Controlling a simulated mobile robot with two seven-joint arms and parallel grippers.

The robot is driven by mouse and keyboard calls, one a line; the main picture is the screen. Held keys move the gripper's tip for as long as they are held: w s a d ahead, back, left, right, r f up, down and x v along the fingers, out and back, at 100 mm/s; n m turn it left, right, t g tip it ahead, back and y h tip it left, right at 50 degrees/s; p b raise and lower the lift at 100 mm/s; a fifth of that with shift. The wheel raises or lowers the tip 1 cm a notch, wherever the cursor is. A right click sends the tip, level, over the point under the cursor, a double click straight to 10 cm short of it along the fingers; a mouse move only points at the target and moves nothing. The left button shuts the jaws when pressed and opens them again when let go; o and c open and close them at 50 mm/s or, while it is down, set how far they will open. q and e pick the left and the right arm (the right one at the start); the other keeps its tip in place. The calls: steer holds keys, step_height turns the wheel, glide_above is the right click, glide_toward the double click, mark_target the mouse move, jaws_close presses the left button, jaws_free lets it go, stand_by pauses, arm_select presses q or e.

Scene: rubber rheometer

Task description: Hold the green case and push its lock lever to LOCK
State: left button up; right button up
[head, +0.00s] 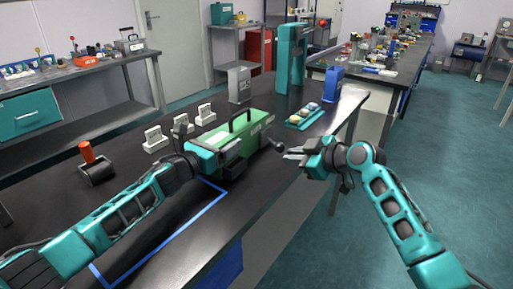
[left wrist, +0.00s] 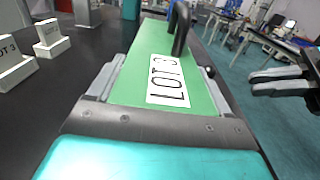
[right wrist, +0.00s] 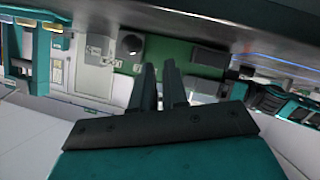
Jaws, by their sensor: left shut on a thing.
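The green case (head: 233,139) lies on the dark bench with its black handle up. A label reading LOT 3 (left wrist: 168,80) is on its top in the left wrist view. My left gripper (head: 205,160) is shut on the near-left end of the case, one finger along each side. A dark round knob, apparently the lock lever's (right wrist: 132,44), sticks out from the case's right side; it also shows in the left wrist view (left wrist: 209,72). My right gripper (head: 287,153) is empty beside that side, its fingers slightly apart and not touching the case. Lever markings are unreadable.
White lot cards (head: 181,124) stand left of the case. A teal press (head: 291,60), a blue block (head: 332,85) and a small tray (head: 304,119) stand behind. Blue tape outlines bare bench in front.

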mark_target(274, 144)
steer(key=a+h, duration=0.1)
steer(key=a, duration=0.1)
steer(key=s+a+g+h, duration=0.1)
steer(key=a, duration=0.1)
steer(key=s+a+m+g, duration=0.1)
steer(key=a, duration=0.2)
steer(key=shift+r+h, duration=0.15)
steer(key=shift+h, duration=0.25)
jaws_close()
steer(key=r+m+h, duration=0.1)
steer(key=h, duration=0.1)
steer(key=s+a+r+m+h, duration=0.1)
steer(key=r+m+h, duration=0.2)
steer(key=m+h, duration=0.1)
steer(key=shift+s+a+r+t+h, duration=0.25)
steer(key=shift+s+a+t+h, duration=0.05)
steer(key=shift+a+t+h, duration=0.1)
steer(key=x, duration=1)
steer(key=shift+w+d+r, duration=0.2)
steer(key=shift+w+d, duration=0.65)
steer(key=shift+d, duration=0.05)
steer(key=shift+w+d+r, duration=0.15)
steer(key=shift+w+d, duration=0.35)
steer(key=shift+w, duration=0.05)
